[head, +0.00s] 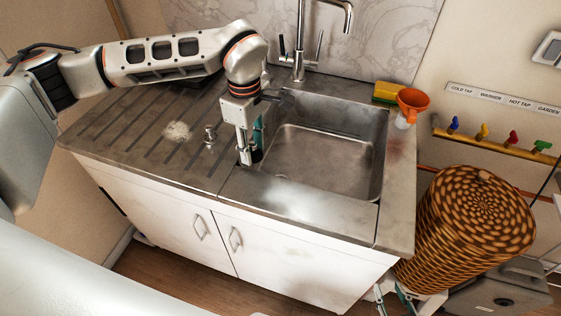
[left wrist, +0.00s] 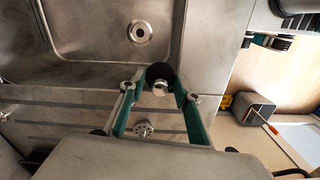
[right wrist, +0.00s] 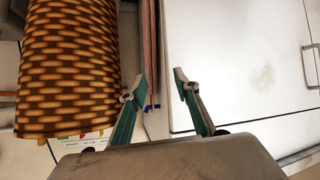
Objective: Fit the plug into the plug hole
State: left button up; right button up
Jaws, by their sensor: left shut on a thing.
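The dark round plug (left wrist: 160,73) with a metal knob is between the fingertips of my left gripper (left wrist: 160,92), which is shut on it. In the head view, my left gripper (head: 250,155) points down at the left edge of the sink basin (head: 335,160), with the dark plug (head: 257,154) at its tips. The plug hole (left wrist: 140,32) is a metal ring in the basin floor, uncovered and apart from the plug. My right gripper (right wrist: 158,92) is open and empty in front of the white cupboard (right wrist: 240,65), low at the right.
A small metal fitting (head: 210,135) stands on the grooved drainer (head: 130,128). A tap (head: 299,65) rises behind the basin. A yellow sponge (head: 386,91) and an orange funnel (head: 412,100) sit at the back right corner. A wicker basket (head: 475,215) stands right of the unit.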

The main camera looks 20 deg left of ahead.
pick_arm(q)
jog(key=n, duration=0.2)
jog(key=w+f+n, duration=0.1)
jog(key=n, duration=0.1)
jog(key=d+f+n, duration=0.1)
jog(key=n, duration=0.1)
jog(key=shift+w+d, duration=0.1)
jog(key=shift+w, duration=0.2)
jog(key=w+d+f+n+b, duration=0.1)
jog(key=f+n, duration=0.3)
jog(key=n, duration=0.8)
jog(key=w+d+f+n, duration=0.3)
jog(key=f+n, duration=0.1)
jog(key=n, duration=0.8)
jog(key=shift+w+f+n+b, duration=0.15)
jog(key=shift+n+b, duration=0.15)
jog(key=shift+b, duration=0.1)
jog(key=shift+d, duration=0.1)
jog(key=shift+f+b, duration=0.95)
jog(key=shift+f, duration=1.95)
jog(key=shift+p, duration=0.75)
